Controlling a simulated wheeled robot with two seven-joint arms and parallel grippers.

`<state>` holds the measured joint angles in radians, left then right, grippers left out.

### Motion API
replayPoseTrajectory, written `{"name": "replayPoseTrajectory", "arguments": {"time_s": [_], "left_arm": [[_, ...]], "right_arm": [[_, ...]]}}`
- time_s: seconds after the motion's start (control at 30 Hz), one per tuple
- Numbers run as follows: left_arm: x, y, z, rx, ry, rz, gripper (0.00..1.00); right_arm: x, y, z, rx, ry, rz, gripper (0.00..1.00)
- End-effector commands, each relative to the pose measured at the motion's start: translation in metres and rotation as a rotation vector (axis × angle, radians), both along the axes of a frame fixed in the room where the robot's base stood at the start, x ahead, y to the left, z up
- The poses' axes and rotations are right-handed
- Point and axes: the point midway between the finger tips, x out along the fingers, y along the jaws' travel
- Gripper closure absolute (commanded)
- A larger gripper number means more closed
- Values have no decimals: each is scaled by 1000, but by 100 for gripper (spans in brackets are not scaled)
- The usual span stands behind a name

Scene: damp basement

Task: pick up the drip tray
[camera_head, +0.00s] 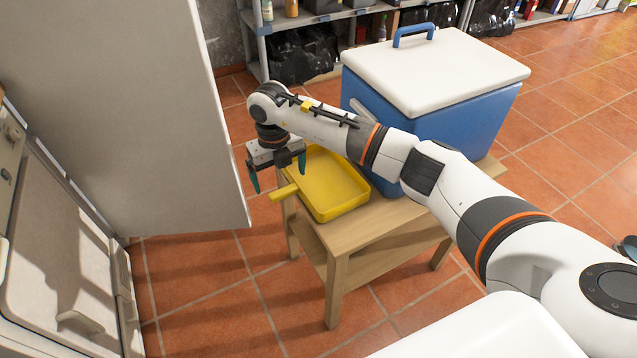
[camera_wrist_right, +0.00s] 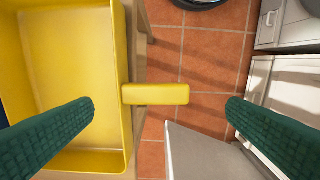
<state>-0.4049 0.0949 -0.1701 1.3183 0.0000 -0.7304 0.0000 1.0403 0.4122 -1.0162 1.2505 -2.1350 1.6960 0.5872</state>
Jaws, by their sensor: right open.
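The yellow drip tray (camera_head: 336,190) lies on a small wooden table (camera_head: 385,226) in the head view, in front of a blue cooler. Its handle (camera_head: 283,193) sticks out past the table edge to the left. My right gripper (camera_head: 278,181) is open, with its green fingers pointing down close to the handle. In the right wrist view the handle (camera_wrist_right: 156,94) lies between the two spread fingers, with no visible contact. The tray's body (camera_wrist_right: 75,80) fills the left of that view, partly hidden by one finger. My left gripper is not in view.
The blue cooler (camera_head: 425,125) with a white lid stands right behind the tray. A large pale panel (camera_head: 120,110) hangs close on the left of my right gripper. Shelves with black bags (camera_head: 303,54) stand at the back. Tiled floor (camera_head: 220,290) is open in front.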

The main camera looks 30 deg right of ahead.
Motion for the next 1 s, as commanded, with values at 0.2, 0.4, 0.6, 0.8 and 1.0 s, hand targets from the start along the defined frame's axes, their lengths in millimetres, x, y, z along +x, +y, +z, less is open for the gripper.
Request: {"name": "replayPoseTrajectory", "arguments": {"time_s": [0.2, 0.4, 0.6, 0.8, 1.0], "left_arm": [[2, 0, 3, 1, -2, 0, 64], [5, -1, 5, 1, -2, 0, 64], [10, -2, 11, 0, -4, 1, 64], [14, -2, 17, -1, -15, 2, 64], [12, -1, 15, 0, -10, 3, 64]], "right_arm": [[0, 0, -16, 3, 0, 0, 4], [-1, -5, -38, 3, 3, 1, 4], [0, -6, -64, 5, 0, 1, 4], [1, -7, -65, 4, -2, 2, 4], [1, -7, -65, 4, -2, 2, 31]]}}
